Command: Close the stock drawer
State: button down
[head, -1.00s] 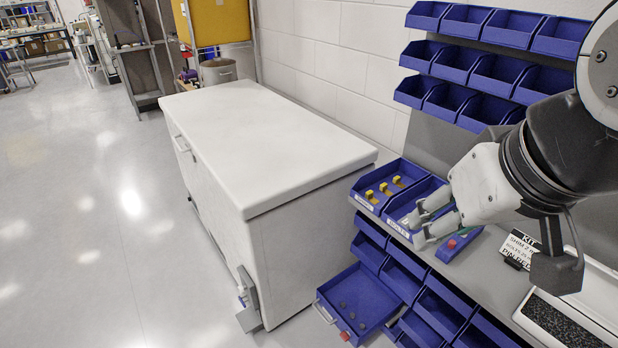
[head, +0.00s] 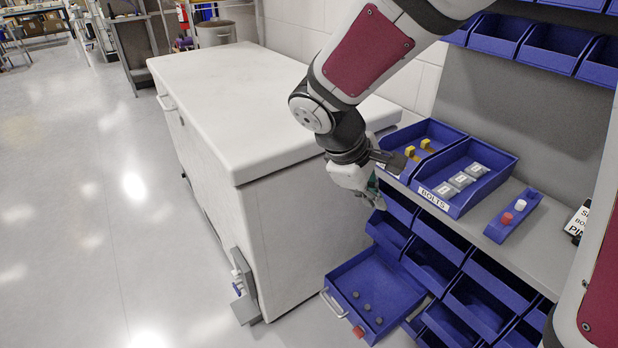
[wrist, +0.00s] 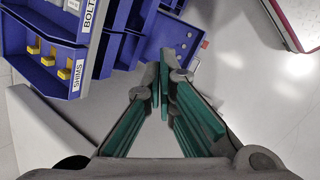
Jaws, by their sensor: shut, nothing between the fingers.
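The stock drawer (head: 398,284) is a blue tray pulled out of the lower rack, with a pale handle (head: 332,302) and a red block or tag (head: 358,332) at its front. Several small dark pieces lie in it. My gripper (head: 376,203) is above and behind the drawer's front, beside the white chest, and is not touching the drawer. In the wrist view my gripper (wrist: 162,88) has its fingertips together with nothing between them. Part of the drawer (wrist: 172,38) shows beyond the fingertips there.
A white chest (head: 260,110) stands close on the left of the drawer. Blue bins labelled SHIMS (head: 437,132) and BOLTS (head: 466,203) sit on the shelf above. A small blue holder (head: 512,217) is to their right. The floor (head: 110,250) left of the chest is clear.

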jog(key=w+a+f+n+h+b, duration=0.1)
jog(key=w+a+f+n+b, duration=0.15)
jog(key=f, duration=0.55)
jog(key=w+a+f+n+b, duration=0.2)
jog(key=w+f+b, duration=0.2)
jog(key=f, duration=0.5)
jog(key=w+a+f+n+t+h+b, duration=0.1)
jog(key=w+a+f+n+b, duration=0.2)
jog(key=f, duration=0.8)
jog(key=a+f+n+t+h+b, duration=0.1)
jog(key=a+f+n+b, duration=0.25)
jog(key=f, duration=0.65)
jog(key=n+b, duration=0.3)
jog(key=b, duration=0.6)
send_near(336, 294)
notch_tip(336, 294, down, 3)
jog(key=s, duration=0.1)
jog(key=shift+w+d+f+t+y+b, duration=0.2)
jog(key=shift+w+d+b, duration=0.15)
jog(key=shift+w+d, duration=0.35)
jog(key=shift+w+d+f+t+y+b, duration=0.15)
jog(key=shift+w+d+b, duration=0.25)
jog(key=shift+d, duration=0.5)
